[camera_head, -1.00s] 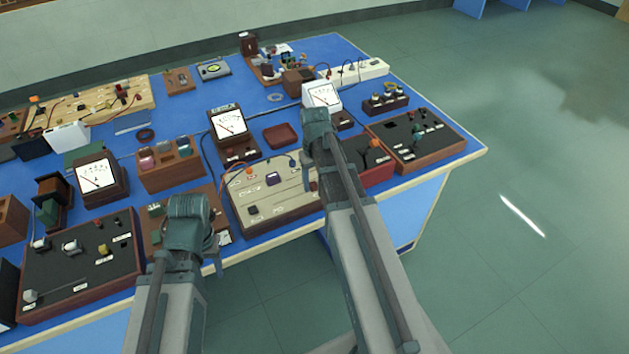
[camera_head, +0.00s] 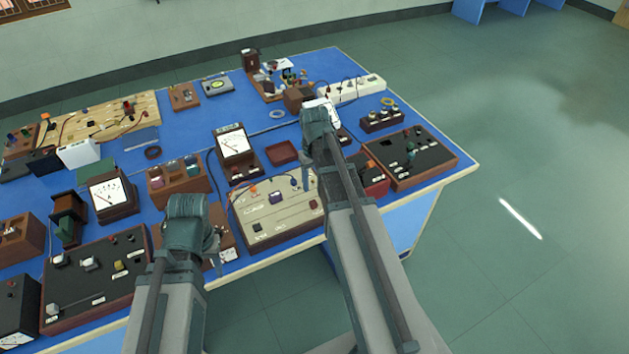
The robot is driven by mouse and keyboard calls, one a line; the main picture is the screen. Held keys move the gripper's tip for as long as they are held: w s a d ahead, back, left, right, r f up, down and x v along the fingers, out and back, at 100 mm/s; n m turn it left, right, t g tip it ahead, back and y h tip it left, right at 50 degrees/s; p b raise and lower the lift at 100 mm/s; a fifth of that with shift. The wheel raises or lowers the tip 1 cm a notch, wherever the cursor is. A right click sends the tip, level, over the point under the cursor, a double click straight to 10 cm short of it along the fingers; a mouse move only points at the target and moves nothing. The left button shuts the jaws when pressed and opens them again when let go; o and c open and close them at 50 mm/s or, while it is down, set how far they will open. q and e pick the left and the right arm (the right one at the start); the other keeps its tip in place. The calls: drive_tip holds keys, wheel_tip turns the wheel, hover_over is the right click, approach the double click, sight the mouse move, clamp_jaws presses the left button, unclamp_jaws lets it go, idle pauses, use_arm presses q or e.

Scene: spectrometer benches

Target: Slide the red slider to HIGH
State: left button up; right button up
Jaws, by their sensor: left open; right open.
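I cannot make out a red slider or a HIGH label for certain. A beige panel (camera_head: 268,226) with slots, small labels and a dark purple part (camera_head: 276,197) lies at the table's front edge between my arms. My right gripper (camera_head: 309,178) hangs over its right end, pointing down and hiding part of it; it is open. My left gripper (camera_head: 214,258) is left of the panel, in front of a brown board (camera_head: 224,241), also open. Neither gripper visibly holds anything. A red box (camera_head: 374,187), partly hidden by my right arm, stands right of the panel.
The blue table (camera_head: 190,118) is crowded. A dial meter (camera_head: 233,143) stands behind the panel. A black-topped board (camera_head: 424,160) is at the right and another (camera_head: 112,268) at the front left. An empty brown tray (camera_head: 283,153) lies behind. Floor is clear at right.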

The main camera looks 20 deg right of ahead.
use_arm(q)
wheel_tip(320, 180, up, 5)
drive_tip(key=p, duration=0.3)
drive_tip(key=shift+p, duration=0.3)
use_arm(e)
wheel_tip(320, 180, up, 5)
drive_tip(key=shift+f, duration=0.1)
use_arm(q)
drive_tip(key=shift+f, duration=0.1)
wheel_tip(320, 180, down, 2)
drive_tip(key=shift+f+b, duration=0.2)
drive_tip(key=shift+b, duration=1)
use_arm(e)
drive_tip(key=s+a+f+n, duration=0.1)
drive_tip(key=s+a, duration=0.6)
drive_tip(key=a, duration=0.4)
drive_tip(key=s+a+f+n+h, duration=0.1)
drive_tip(key=s+a+n, duration=0.1)
drive_tip(key=s+a, duration=0.6)
drive_tip(key=a, duration=0.4)
